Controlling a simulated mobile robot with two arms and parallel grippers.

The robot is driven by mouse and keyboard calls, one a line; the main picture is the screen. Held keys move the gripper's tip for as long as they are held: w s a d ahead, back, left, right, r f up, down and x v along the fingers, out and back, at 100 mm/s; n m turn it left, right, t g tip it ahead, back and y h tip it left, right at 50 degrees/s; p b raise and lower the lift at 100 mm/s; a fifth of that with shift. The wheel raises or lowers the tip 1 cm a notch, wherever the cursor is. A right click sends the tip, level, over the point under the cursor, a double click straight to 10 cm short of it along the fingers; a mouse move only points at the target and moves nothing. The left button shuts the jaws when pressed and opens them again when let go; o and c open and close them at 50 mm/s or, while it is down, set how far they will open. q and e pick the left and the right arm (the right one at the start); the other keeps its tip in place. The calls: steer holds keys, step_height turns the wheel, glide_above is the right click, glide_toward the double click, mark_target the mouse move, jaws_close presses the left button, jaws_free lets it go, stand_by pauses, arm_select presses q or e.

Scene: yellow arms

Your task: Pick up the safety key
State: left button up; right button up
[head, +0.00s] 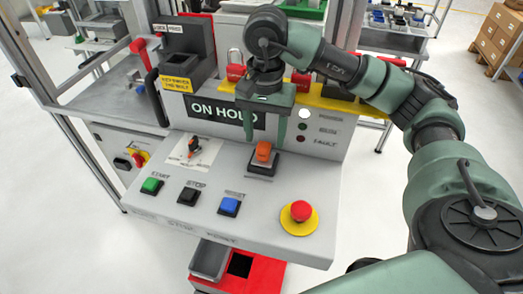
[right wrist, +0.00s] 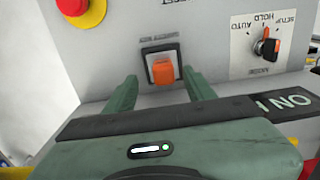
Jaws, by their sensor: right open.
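The safety key (head: 263,152) is an orange block standing in a dark-framed socket on the sloping grey control panel (head: 180,215). In the right wrist view the orange key (right wrist: 163,73) sits in its square plate, between the fingertips and slightly beyond them. My right gripper (head: 263,141) is open, with green fingers pointing down just behind and over the key. The right wrist view shows its two fingers (right wrist: 160,80) apart, one to each side of the key, with nothing held. Whether they touch it cannot be told. My left gripper is not in view.
A red emergency stop (head: 300,211) on a yellow ring is at the panel's right front. Green, black and blue buttons (head: 229,206) line the front edge. A mode selector (head: 193,148) lies left of the key. An ON HOLD display (head: 222,111) and red padlocks (head: 235,72) stand behind.

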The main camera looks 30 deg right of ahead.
mark_target(263, 147)
step_height(263, 147, down, 4)
steer(key=shift+w+a+f+p, duration=0.15)
steer(key=shift+f+p, duration=0.1)
steer(key=shift+p, duration=0.7)
steer(key=shift+f, duration=0.2)
jaws_close()
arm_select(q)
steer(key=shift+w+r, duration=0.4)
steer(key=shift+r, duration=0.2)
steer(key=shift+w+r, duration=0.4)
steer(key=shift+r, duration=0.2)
arm_select(e)
steer(key=shift+r, duration=0.1)
